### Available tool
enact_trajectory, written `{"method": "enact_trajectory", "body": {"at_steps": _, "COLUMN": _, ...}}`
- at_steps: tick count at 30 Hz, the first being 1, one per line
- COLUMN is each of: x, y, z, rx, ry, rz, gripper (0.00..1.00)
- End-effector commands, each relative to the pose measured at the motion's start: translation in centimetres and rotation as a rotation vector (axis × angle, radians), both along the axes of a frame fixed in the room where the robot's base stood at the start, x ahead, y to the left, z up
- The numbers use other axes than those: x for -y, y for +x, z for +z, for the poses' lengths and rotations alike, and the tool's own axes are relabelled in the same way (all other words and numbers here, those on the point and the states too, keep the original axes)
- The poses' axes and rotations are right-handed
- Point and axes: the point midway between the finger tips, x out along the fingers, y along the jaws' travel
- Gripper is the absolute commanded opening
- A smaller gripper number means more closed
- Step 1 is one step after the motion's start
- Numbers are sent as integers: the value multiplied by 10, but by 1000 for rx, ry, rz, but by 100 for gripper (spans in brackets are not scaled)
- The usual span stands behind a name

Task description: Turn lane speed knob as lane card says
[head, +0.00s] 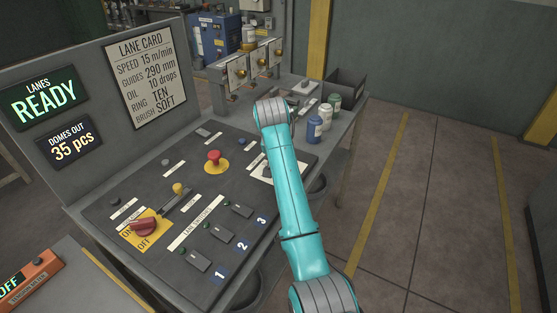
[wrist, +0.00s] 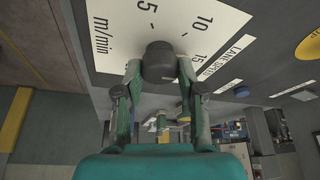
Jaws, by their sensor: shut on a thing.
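The lane card (head: 148,75) on the upright panel reads SPEED 15 m/min. The lane speed knob (wrist: 160,60) is a dark round knob on a white dial plate (wrist: 112,30) marked 5, 10, 15 and m/min in the wrist view. My gripper (wrist: 160,76) has one finger on each side of the knob and is shut on it. No pointer mark on the knob is clear, so I cannot tell its setting. In the head view the white dial plate (head: 256,168) shows beside my teal arm, which hides most of the knob and gripper.
A red mushroom button (head: 213,156) and a red ON/OFF handle (head: 144,227) stand on the console left of my arm. Several small bottles (head: 314,128) and a dark bin (head: 346,88) are close by on the right. The floor at right is clear.

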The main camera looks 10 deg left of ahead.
Motion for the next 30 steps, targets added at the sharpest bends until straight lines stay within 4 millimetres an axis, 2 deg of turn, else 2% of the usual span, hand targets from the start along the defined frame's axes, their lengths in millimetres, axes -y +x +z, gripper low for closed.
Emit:
{"method": "enact_trajectory", "body": {"at_steps": 9, "x": 0, "y": 0, "z": 0, "rx": 0, "ry": 0, "rz": -88, "gripper": 4}}
{"method": "enact_trajectory", "body": {"at_steps": 23, "x": 0, "y": 0, "z": 0, "rx": -1, "ry": 0, "rz": -96, "gripper": 4}}
{"method": "enact_trajectory", "body": {"at_steps": 24, "x": 0, "y": 0, "z": 0, "rx": -1, "ry": 0, "rz": -95, "gripper": 49}}
{"method": "enact_trajectory", "body": {"at_steps": 26, "x": 0, "y": 0, "z": 0, "rx": -1, "ry": 0, "rz": -95, "gripper": 63}}
{"method": "enact_trajectory", "body": {"at_steps": 30, "x": 0, "y": 0, "z": 0, "rx": -1, "ry": 0, "rz": -95, "gripper": 63}}
